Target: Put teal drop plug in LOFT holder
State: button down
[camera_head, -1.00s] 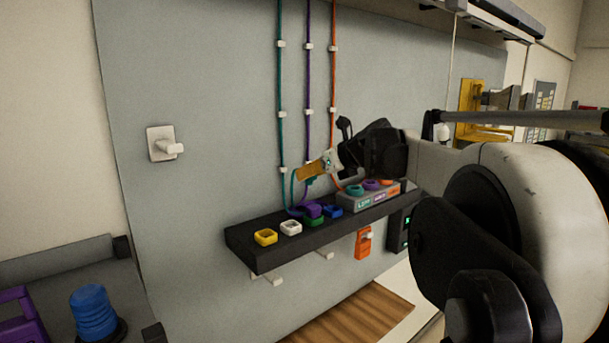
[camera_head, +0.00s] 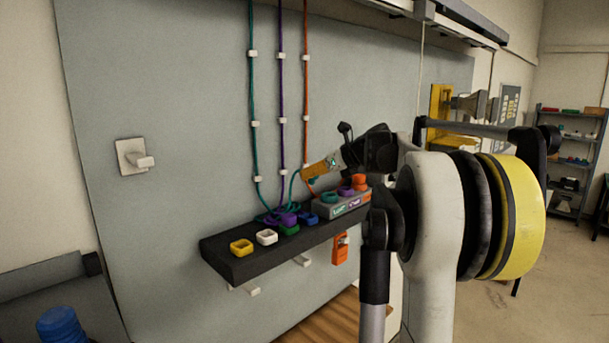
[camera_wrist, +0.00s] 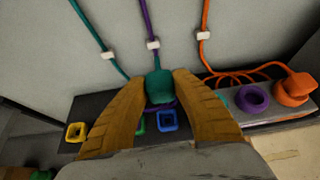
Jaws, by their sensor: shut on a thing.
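My gripper (camera_head: 313,173) has two tan fingers, which also show in the wrist view (camera_wrist: 160,95). They are shut on the teal drop plug (camera_wrist: 159,86), whose teal cord runs back to the wall. In the head view the plug (camera_head: 312,181) is small and partly hidden by a finger. It is above the shelf, up and left of the teal LOFT holder (camera_head: 330,197). That holder is a teal ring at the left end of a grey block (camera_head: 352,205). In the wrist view the right finger hides most of the teal ring.
The block also bears a purple ring (camera_wrist: 252,98) and an orange plug (camera_wrist: 297,87) at its right end. Yellow (camera_head: 241,247), white (camera_head: 266,237), green and blue (camera_wrist: 167,121) rings and a purple plug (camera_head: 285,219) lie on the black shelf (camera_head: 235,265). Cords run down the wall.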

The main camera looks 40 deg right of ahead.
jog(key=d+p, duration=0.2)
jog(key=d, duration=0.7)
jog(key=shift+w, duration=0.4)
jog(key=shift+a, duration=0.1)
